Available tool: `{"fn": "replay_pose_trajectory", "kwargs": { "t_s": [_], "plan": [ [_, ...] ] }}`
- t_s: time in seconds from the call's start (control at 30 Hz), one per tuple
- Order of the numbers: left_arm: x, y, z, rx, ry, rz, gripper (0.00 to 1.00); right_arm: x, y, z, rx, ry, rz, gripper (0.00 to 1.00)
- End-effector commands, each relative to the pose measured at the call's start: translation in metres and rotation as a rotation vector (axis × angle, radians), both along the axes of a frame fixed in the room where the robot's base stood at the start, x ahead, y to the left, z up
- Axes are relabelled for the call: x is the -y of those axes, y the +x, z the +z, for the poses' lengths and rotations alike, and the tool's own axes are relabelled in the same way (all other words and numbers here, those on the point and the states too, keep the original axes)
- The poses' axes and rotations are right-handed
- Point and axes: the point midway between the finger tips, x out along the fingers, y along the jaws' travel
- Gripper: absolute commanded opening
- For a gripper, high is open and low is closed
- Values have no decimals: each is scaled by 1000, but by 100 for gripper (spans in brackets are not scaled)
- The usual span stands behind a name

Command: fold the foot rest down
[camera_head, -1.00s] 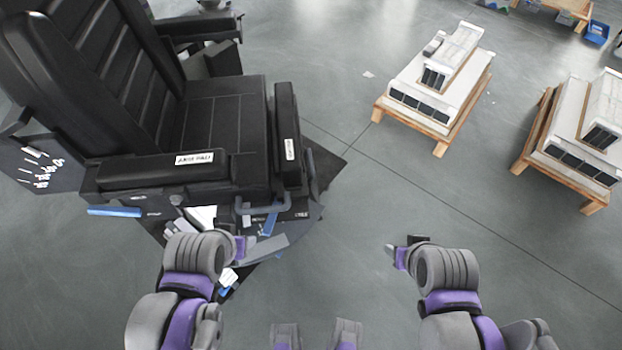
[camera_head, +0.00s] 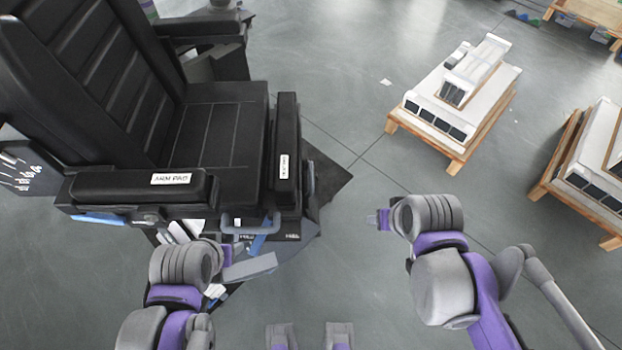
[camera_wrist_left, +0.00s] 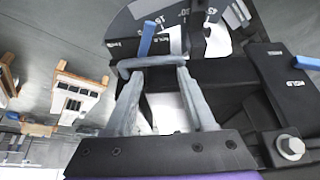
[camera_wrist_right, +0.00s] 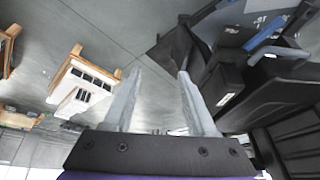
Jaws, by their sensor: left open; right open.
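The black reclining chair (camera_head: 215,135) stands at left. At the front of its seat is an upright black padded panel (camera_head: 287,150) with a small white label, which I take for the foot rest. A grey bar handle (camera_head: 250,228) sits low at the chair's near side; it also shows in the left wrist view (camera_wrist_left: 150,62). My left gripper (camera_wrist_left: 158,72) is open, its fingertips close to this handle; contact is unclear. In the head view its fingers are largely hidden by my wrist. My right gripper (camera_head: 374,218) is open and empty, right of the panel, over floor.
Labelled armrest pad (camera_head: 140,186) lies along the chair's near side. Blue and grey levers (camera_head: 262,238) and a dark base plate (camera_head: 325,175) lie below. Wooden pallets with white units (camera_head: 450,105) stand at right. The floor between is clear.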

Motion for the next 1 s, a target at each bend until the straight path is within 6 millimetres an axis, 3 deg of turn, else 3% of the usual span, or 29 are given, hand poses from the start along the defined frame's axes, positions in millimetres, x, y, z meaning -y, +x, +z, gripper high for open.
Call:
{"fn": "replay_pose_trajectory", "kwargs": {
  "t_s": [0.03,0.27,0.47,0.6,0.8,1.0],
  "plan": [
    [0,-4,-15,-7,0,0,55,-4,20,-4,-23,16,2,57],
    [0,-10,-49,-20,0,0,55,-25,112,-17,-122,88,13,57],
    [0,-13,-76,-28,0,0,55,-46,191,-54,-204,152,27,57],
    [0,-14,-95,-34,0,0,55,-62,243,-95,-262,196,40,57],
    [0,-15,-123,-43,0,0,55,-85,302,-169,-342,258,59,57],
    [0,-14,-140,-49,0,0,55,-100,332,-226,-396,300,75,57]
  ]
}}
